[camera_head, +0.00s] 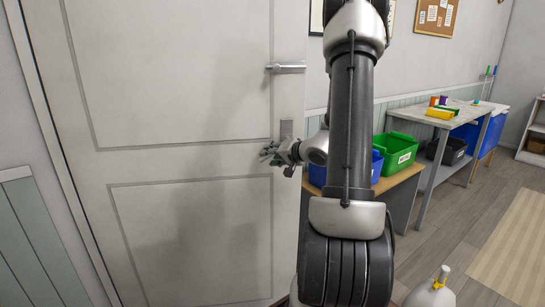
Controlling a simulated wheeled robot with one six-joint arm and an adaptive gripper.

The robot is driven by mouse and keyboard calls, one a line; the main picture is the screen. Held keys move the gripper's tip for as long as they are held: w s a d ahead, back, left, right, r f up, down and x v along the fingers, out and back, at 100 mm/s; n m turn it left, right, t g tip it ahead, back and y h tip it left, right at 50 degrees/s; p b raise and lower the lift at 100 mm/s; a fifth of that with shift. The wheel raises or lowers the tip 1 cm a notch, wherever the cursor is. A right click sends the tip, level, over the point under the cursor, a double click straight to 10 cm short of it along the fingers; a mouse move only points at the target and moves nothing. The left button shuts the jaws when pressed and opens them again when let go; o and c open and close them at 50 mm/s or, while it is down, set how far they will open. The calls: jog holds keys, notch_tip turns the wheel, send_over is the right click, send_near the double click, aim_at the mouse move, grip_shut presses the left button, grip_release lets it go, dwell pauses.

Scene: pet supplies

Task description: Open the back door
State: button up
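The white panelled door (190,125) fills the left and middle of the head view. Its silver lever handle (287,68) is near the right edge and looks level. My gripper (268,153) is in front of the door, just below that plate and well below the handle. It appears apart from the handle and holds nothing that I can see. Its fingers are too small to tell open from shut. I cannot tell whether the door is fully closed.
Right of my arm, a low wooden table (402,180) holds a green bin (396,153) and a blue bin (377,168). A grey workbench (456,112) stands beyond. A white bottle-like object (432,290) is at the bottom right. Floor there is partly clear.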

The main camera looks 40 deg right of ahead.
jog(key=shift+f, duration=0.1)
jog(key=v, duration=1.2)
